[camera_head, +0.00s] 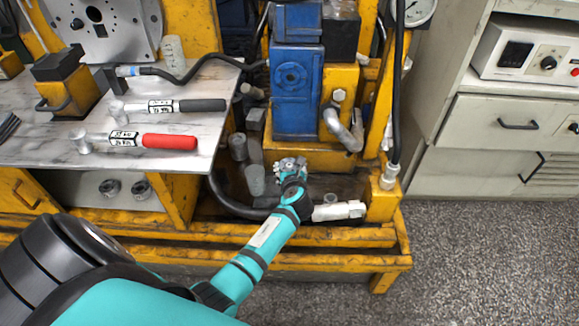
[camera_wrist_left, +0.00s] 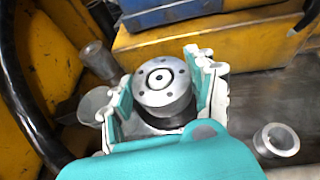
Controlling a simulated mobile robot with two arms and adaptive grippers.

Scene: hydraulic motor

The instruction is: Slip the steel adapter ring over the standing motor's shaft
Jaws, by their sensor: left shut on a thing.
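My left gripper (camera_head: 291,165) reaches down into the yellow frame's tray, below the blue unit. In the left wrist view its two pale-edged fingers (camera_wrist_left: 162,90) are shut on the sides of a round steel piece with several small holes in its top face, which looks like the steel adapter ring (camera_wrist_left: 144,92). A dark ring with a light spot shows at its centre, but I cannot tell whether that is the motor's shaft in the bore. A dark round shape shows below the piece; the standing motor is not clearly identifiable. My right gripper is not in view.
A blue unit (camera_head: 297,92) on a yellow block stands just behind the gripper. A light metal fitting (camera_head: 340,211) with an open round port (camera_wrist_left: 283,138) is at the right.

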